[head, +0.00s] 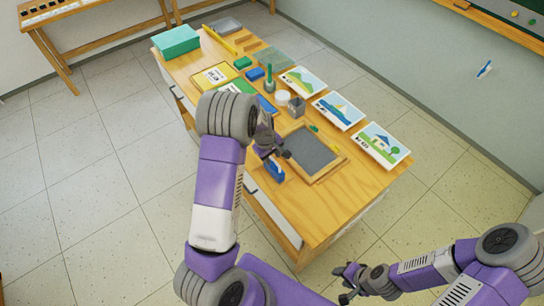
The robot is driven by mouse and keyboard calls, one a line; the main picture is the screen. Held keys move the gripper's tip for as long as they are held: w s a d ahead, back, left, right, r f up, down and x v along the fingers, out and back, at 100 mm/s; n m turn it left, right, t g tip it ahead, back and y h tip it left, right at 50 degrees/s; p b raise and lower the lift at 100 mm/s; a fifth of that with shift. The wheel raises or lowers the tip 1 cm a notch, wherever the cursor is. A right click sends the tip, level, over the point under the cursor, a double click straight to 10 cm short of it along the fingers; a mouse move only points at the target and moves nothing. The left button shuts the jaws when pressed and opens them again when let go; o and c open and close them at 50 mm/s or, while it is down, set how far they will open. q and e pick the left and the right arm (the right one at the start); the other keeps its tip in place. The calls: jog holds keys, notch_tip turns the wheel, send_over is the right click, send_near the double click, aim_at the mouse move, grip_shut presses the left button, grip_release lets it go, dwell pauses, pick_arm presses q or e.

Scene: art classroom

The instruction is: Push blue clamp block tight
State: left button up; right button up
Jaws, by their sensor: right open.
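A blue block (276,172), which looks like the clamp block, stands near the table's front-left edge, beside a wooden frame with a dark grey panel (311,151). I cannot tell if the block touches the frame. My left gripper (274,153) is just above and behind the block, pointing down toward it. Its fingers are small and partly hidden by its own wrist, so contact and opening are unclear. My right gripper (345,284) is open and empty, low in front of the table, away from the block.
The wooden table (325,215) has a bare front end. Picture cards (339,110) line its right side. A grey cup (296,106) and a green bottle (269,82) stand behind the frame. A green box (177,40) sits at the far left corner.

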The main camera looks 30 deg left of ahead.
pick_arm(q)
grip_shut()
dwell(1.5)
